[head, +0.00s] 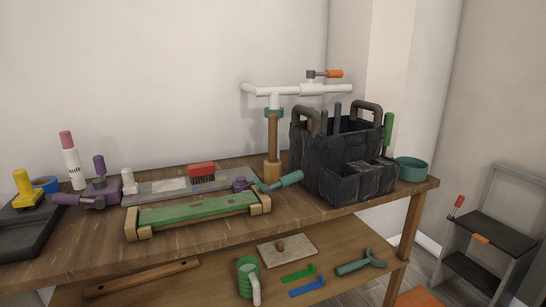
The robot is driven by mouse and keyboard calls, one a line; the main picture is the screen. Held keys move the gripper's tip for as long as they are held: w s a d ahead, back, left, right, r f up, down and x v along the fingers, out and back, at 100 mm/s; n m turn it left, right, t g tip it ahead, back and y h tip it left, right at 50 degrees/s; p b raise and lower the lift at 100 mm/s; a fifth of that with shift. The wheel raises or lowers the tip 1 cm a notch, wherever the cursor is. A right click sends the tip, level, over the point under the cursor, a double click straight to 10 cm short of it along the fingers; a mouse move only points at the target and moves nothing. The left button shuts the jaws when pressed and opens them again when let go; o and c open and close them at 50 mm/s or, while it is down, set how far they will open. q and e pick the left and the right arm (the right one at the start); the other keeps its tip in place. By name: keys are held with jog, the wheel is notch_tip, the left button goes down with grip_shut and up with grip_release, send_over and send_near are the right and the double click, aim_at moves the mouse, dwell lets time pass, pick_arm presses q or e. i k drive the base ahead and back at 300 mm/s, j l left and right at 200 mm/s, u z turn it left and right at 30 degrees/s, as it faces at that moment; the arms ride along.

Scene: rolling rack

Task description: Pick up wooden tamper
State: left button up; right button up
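A tall wooden piece (273,140), which looks like the wooden tamper, stands upright towards the back of the wooden workbench in the head view. It has a slim round shaft, a wider wooden foot and a teal band near the top. A white pipe fitting (297,90) shows directly above it; I cannot tell whether they touch. The lower end of the piece is partly hidden by a teal-handled tool (280,181) in front. Neither of my grippers is in view.
A dark tool bag (345,183) stands close on the right. A green-topped wooden block (197,210) lies in front on the workbench (60,255). A red-topped brush (201,172) and purple tools (100,185) are left. The lower shelf (215,283) holds several tools.

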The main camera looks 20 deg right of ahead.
aim_at(272, 166)
jog(key=z, duration=0.8)
